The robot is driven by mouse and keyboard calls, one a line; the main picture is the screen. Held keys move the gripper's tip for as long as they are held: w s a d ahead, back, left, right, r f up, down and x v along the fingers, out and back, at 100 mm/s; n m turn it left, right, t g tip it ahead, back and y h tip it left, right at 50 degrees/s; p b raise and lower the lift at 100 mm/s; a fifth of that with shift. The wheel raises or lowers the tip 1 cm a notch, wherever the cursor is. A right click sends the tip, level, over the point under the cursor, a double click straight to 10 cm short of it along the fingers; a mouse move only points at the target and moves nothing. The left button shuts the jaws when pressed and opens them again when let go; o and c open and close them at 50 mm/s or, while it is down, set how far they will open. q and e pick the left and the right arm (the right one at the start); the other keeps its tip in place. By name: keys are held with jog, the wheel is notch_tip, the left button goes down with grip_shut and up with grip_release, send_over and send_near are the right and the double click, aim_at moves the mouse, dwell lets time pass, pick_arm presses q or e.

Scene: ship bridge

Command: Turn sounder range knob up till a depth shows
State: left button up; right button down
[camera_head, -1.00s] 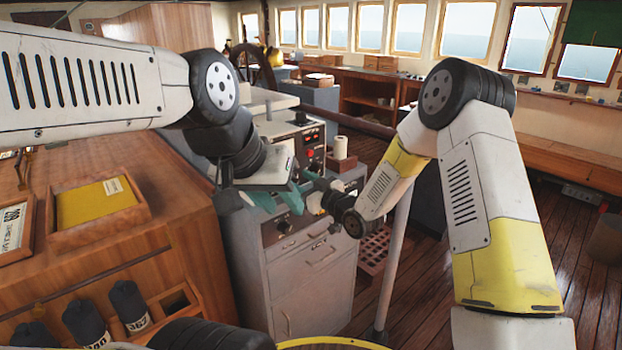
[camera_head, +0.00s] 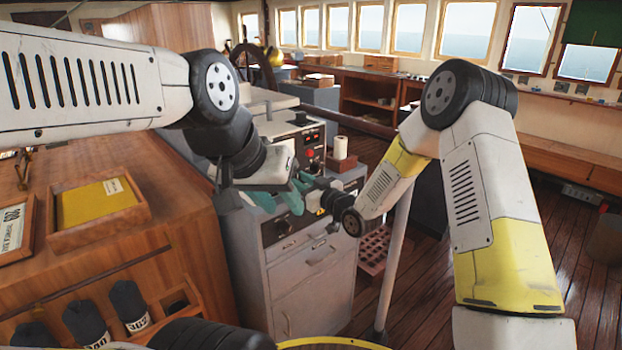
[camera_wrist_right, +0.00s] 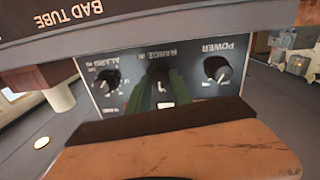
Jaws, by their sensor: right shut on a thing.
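The black sounder panel shows close up in the right wrist view, its lettering upside down. The range knob (camera_wrist_right: 158,75) is in its middle, partly hidden by my right gripper (camera_wrist_right: 158,92). The gripper's green fingers are shut around that knob. The alarm knob (camera_wrist_right: 107,82) is to the left and the power knob (camera_wrist_right: 216,69) to the right, both clear of the fingers. In the head view my right gripper (camera_head: 304,184) reaches to the grey console. My left gripper (camera_head: 278,202) is open beside it, its teal fingers apart. No depth reading is legible.
The grey console (camera_head: 316,280) stands below the grippers. A white roll (camera_head: 341,147) and a panel with red lights (camera_head: 309,153) are behind them. A wooden counter (camera_head: 165,240) is at left, and a pale post (camera_head: 392,270) stands right of the console.

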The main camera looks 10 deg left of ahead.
jog(key=m, duration=0.4)
jog(key=shift+m, duration=2.1)
jog(key=shift+w, duration=0.1)
jog(key=c, duration=1.1)
grip_release()
jog(key=shift+d, duration=0.1)
jog(key=shift+c, duration=0.2)
jog(key=v, duration=0.7)
jog(key=shift+s+d, duration=0.25)
jog(key=shift+d, duration=0.05)
